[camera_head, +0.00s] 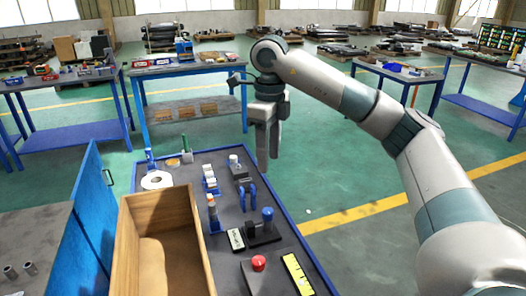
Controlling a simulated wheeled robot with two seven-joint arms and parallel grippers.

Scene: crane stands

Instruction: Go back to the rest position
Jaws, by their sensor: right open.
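My right arm comes in from the right edge and arches across the view. My right gripper (268,168) hangs from it, pointing down, just above or beyond the far right edge of the blue-rimmed workbench (290,222). Its two fingers are open with nothing between them. My left gripper does not show.
The bench holds a wooden box (160,205), a white tape roll (156,180), a red button (258,263), a yellow level (297,275) and several small tools. A blue cabinet door (92,215) stands at the left. Green floor (340,185) is clear to the right.

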